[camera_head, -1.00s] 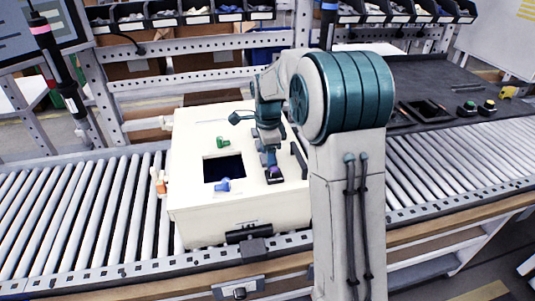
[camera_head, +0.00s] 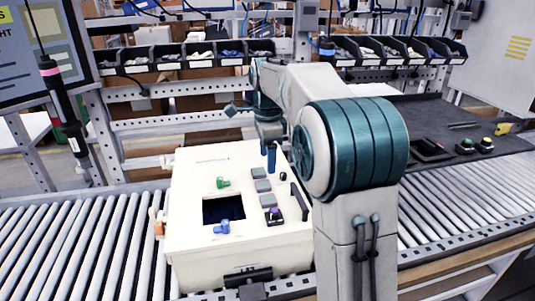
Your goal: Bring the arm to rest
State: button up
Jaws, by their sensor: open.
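My gripper (camera_head: 271,158) hangs at the end of my bent arm, over the back right part of a cream box. It is small and partly hidden by my arm links, and it is open with nothing seen in it. The cream box (camera_head: 190,225) sits on the roller conveyor. On its top are a dark square opening (camera_head: 222,208), a green part (camera_head: 222,183), a blue part (camera_head: 221,227), several grey pads (camera_head: 262,186) and a black block with a purple top (camera_head: 273,215). My gripper is apart from the block.
Parts bins (camera_head: 185,57) line the rear shelf. A dark worktop (camera_head: 440,125) with buttons lies at right. Open rollers (camera_head: 75,235) lie left of the box.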

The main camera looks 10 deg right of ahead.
jog(key=shift+r, duration=0.1)
jog(key=s+f+n+t, duration=0.1)
jog(key=s+f+n, duration=0.3)
jog(key=s+n, duration=0.4)
jog(key=s+f+n+t, duration=0.1)
jog(key=s+f+n, duration=0.2)
jog(key=s+n, duration=0.6)
jog(key=s, duration=1)
jog(key=shift+f+t, duration=0.4)
jog(key=shift+s, duration=0.1)
